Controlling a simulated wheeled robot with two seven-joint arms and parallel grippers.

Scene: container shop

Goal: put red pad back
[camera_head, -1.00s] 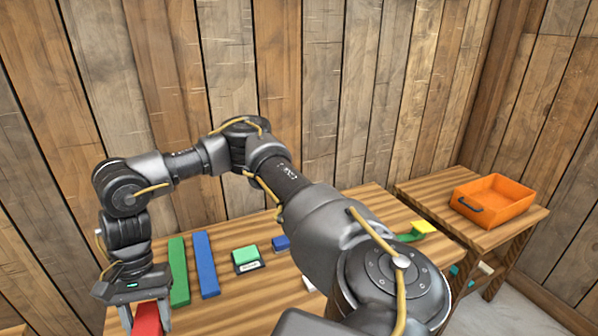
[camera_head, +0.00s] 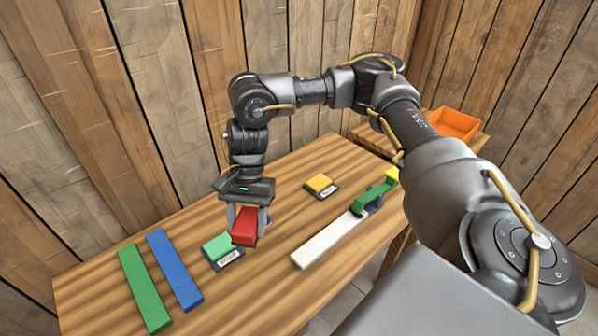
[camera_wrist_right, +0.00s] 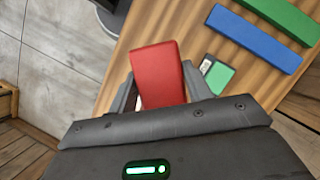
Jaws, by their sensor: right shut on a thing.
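The red pad (camera_head: 244,228) is a red block held in my right gripper (camera_head: 248,222). The gripper points down with its fingers on either side of the pad. The pad is just behind and right of the green pad on a labelled card (camera_head: 218,247); whether it touches the table, I cannot tell. In the wrist view the red pad (camera_wrist_right: 158,66) sticks out from between the fingers, with the green pad (camera_wrist_right: 217,76) to its right. My left gripper is not in view.
Long green (camera_head: 145,288) and blue (camera_head: 175,268) bars lie at the table's left. A yellow pad (camera_head: 319,183) sits on a card behind. A white strip (camera_head: 325,242) with a green handle-like piece (camera_head: 374,195) lies right. An orange bin (camera_head: 453,124) stands on a side table.

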